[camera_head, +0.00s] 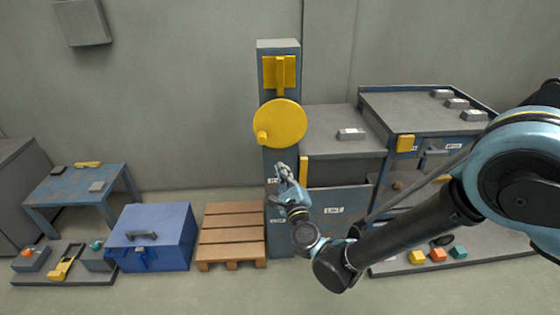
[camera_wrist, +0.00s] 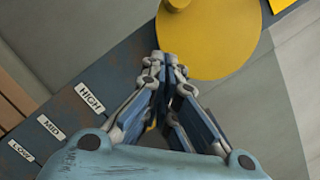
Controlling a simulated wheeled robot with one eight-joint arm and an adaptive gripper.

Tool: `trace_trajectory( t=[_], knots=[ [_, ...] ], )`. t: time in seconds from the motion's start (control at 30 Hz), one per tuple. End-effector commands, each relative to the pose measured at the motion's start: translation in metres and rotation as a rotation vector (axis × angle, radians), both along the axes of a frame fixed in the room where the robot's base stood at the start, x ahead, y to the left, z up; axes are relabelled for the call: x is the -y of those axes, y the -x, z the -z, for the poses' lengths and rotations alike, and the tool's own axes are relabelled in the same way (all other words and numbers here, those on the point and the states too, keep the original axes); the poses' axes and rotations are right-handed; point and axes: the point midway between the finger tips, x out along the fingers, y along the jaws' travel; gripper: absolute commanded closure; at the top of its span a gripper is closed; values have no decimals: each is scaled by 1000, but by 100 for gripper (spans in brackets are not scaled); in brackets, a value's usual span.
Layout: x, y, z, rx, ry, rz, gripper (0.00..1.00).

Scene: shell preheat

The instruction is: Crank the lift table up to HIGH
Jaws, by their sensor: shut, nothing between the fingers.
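The yellow crank wheel (camera_head: 287,123) is mounted on a blue-grey column (camera_head: 279,47). Its knob (camera_head: 261,137) sticks out at the wheel's lower left. In the wrist view the wheel (camera_wrist: 225,40) fills the top, with the knob (camera_wrist: 179,3) at the upper edge. The lift table (camera_head: 335,131), grey-topped, stands right of the column. HIGH (camera_wrist: 89,97), MID (camera_wrist: 50,126) and a third, blurred label (camera_wrist: 20,150) line the column. My gripper (camera_head: 284,170) is shut and empty, just below the wheel; contact cannot be told. Its fingertips (camera_wrist: 167,56) meet beside the wheel's edge.
A grey block (camera_head: 351,134) lies on the lift table. A workbench (camera_head: 412,101) with several blocks stands to the right. A wooden pallet (camera_head: 232,235), a blue box (camera_head: 155,233) and a low blue table (camera_head: 82,184) are to the left. The front floor is clear.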

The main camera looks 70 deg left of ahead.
Motion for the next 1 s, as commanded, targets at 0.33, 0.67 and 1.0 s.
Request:
trace_trajectory(
  t=[0.33,0.67,1.0],
  knots=[
    [37,3,6,-2,1,0,86],
    [62,58,-51,-54,79,93,54],
    [84,89,-80,-70,172,161,54]
  ],
)
